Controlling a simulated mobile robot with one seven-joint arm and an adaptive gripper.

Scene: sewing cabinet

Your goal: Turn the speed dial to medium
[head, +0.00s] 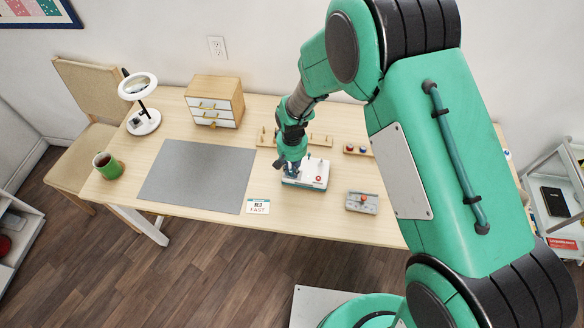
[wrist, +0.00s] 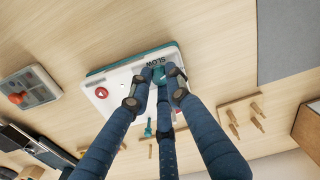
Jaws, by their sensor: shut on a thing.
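The white control box with a teal base (head: 319,170) lies on the table under my gripper. It also shows in the wrist view (wrist: 115,85), with a red button (wrist: 102,92) and the printed word SLOW near the dial. The teal speed dial (wrist: 158,73) sits between my fingertips, partly covered by them, so its pointer direction cannot be read. My gripper (wrist: 156,84) is shut on the dial, its blue fingers reaching in from the picture's bottom. In the head view my gripper (head: 291,165) is at the box's left end.
A grey box with a red button (head: 362,203) stands to the right. A grey mat (head: 195,177) and a small printed card (head: 258,207) lie left. A wooden peg rack (head: 320,139) is behind. A mug (head: 110,169), lamp (head: 145,122) and drawer unit (head: 213,89) stand farther left.

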